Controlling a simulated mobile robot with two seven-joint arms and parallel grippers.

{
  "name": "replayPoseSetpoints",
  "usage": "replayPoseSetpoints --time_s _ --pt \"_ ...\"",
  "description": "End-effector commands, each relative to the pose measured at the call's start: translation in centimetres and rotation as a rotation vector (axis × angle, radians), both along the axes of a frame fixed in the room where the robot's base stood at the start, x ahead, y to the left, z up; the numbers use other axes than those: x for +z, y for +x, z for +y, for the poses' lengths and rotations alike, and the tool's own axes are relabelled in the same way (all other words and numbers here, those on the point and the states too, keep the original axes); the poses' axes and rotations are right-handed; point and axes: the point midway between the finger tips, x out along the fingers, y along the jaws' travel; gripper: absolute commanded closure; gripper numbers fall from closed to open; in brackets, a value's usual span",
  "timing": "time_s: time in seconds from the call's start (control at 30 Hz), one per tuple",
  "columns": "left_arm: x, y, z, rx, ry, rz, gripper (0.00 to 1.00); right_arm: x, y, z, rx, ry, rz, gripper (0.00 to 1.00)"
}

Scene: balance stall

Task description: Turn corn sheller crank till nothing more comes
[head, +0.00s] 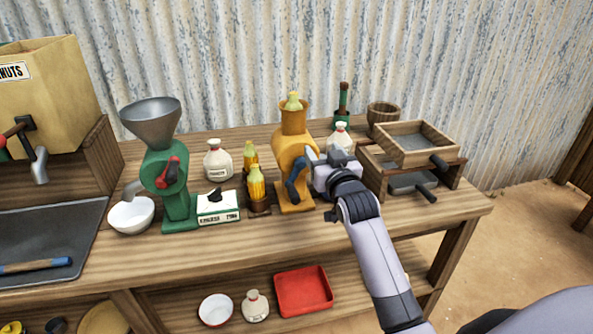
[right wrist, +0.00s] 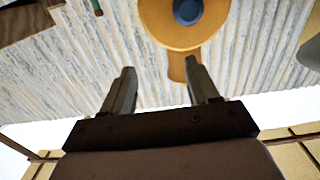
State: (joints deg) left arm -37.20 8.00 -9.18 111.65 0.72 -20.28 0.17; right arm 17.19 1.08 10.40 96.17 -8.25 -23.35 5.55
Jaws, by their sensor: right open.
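The orange corn sheller (head: 294,150) stands upright on the bench, with a pale yellow corn cob (head: 293,101) in its top. Its dark blue crank (head: 294,181) hangs on the front side. My right gripper (head: 312,164) is just right of the sheller body, close to the crank; whether it touches cannot be told. In the right wrist view my right gripper (right wrist: 166,86) is open with nothing between the fingers. The sheller's round orange face (right wrist: 159,20) and a blue hub (right wrist: 187,11) show beyond the fingertips. My left gripper is not in view.
A green grinder (head: 165,187) with a grey hopper and a white bowl (head: 131,216) stand to the left. Corn cobs in a holder (head: 258,205) sit left of the sheller. Wooden sieve trays (head: 418,145) stand at right. A red tray (head: 303,291) is on the lower shelf.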

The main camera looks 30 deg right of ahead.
Motion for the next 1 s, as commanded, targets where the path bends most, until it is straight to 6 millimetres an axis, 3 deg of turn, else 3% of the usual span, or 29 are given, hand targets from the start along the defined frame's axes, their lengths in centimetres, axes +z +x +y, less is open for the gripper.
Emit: replayPoseSetpoints --time_s 0.8,1.0 --pt "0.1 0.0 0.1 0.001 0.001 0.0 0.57 0.0 -7.3 1.8 0.001 -0.001 0.0 0.4" --pt "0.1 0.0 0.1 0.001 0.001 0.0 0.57 0.0 -7.8 1.9 0.0 -0.001 0.001 0.4"
